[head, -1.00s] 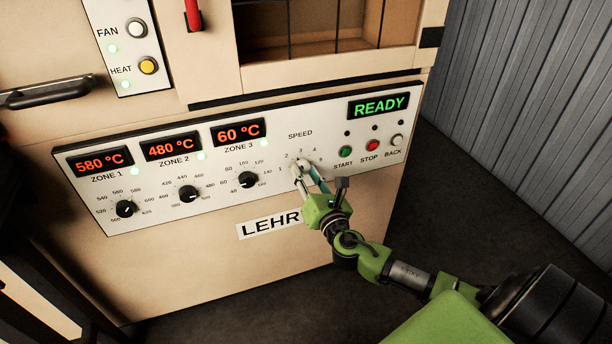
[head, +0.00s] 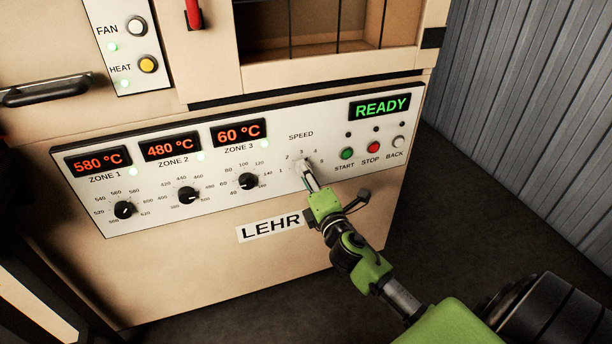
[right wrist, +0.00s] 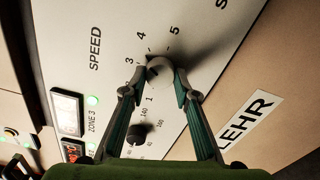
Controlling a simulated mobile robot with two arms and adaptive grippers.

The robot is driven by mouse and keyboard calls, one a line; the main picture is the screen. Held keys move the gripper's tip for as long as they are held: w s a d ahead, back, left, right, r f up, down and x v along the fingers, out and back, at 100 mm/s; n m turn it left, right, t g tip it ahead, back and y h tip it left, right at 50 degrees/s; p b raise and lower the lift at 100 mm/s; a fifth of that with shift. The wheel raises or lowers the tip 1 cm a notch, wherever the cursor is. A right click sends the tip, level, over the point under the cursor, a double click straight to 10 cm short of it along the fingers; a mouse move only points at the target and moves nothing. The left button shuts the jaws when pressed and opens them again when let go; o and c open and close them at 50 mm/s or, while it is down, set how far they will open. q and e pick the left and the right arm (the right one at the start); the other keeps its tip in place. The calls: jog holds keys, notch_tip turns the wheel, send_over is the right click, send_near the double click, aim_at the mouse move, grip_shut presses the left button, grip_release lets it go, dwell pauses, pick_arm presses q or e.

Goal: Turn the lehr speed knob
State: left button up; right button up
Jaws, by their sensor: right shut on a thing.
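In the head view the fingers mostly cover the knob. I cannot tell which number its pointer faces. My left gripper is not in view.
Three black zone knobs, including the zone 3 knob (head: 248,181), lie left of the gripper. The green START button (head: 347,154), red STOP button (head: 373,147) and BACK button (head: 398,141) are close on the right. The green display (head: 380,107) reads READY.

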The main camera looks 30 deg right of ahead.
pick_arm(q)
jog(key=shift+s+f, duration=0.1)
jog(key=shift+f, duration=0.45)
pick_arm(e)
jog(key=m, duration=0.2)
jog(key=shift+r+m, duration=0.1)
jog(key=shift+m, duration=0.3)
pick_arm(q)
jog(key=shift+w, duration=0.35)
pick_arm(e)
jog(key=o, duration=1.1)
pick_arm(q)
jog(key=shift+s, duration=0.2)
